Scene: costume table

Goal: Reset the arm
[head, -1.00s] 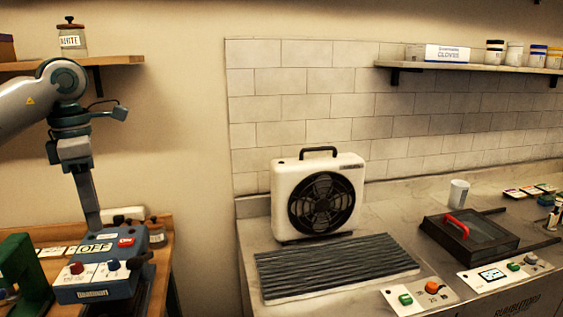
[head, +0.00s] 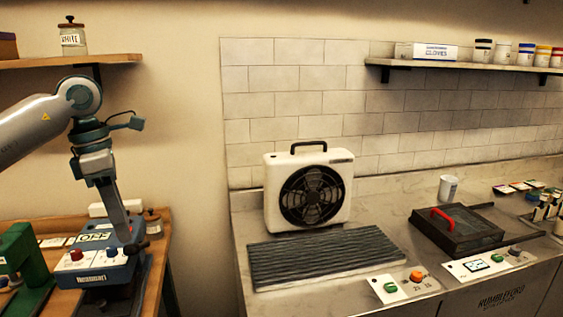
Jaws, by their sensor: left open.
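My left arm comes in from the left, and my left gripper (head: 124,236) points down at the back right part of a blue control box (head: 108,270). The box has an OFF label (head: 93,237), a red knob (head: 76,254) and a dark blue knob (head: 110,250) on its face. The gripper is open. Its fingertips overlap the box's upper right corner, and I cannot tell whether they touch it. The right gripper is out of view.
A green press-like device (head: 20,265) stands left of the box on the wooden table (head: 160,222). A small jar (head: 152,222) is close to the gripper's right. A white fan unit (head: 308,188) and a black ribbed mat (head: 325,256) lie on the counter beyond a gap.

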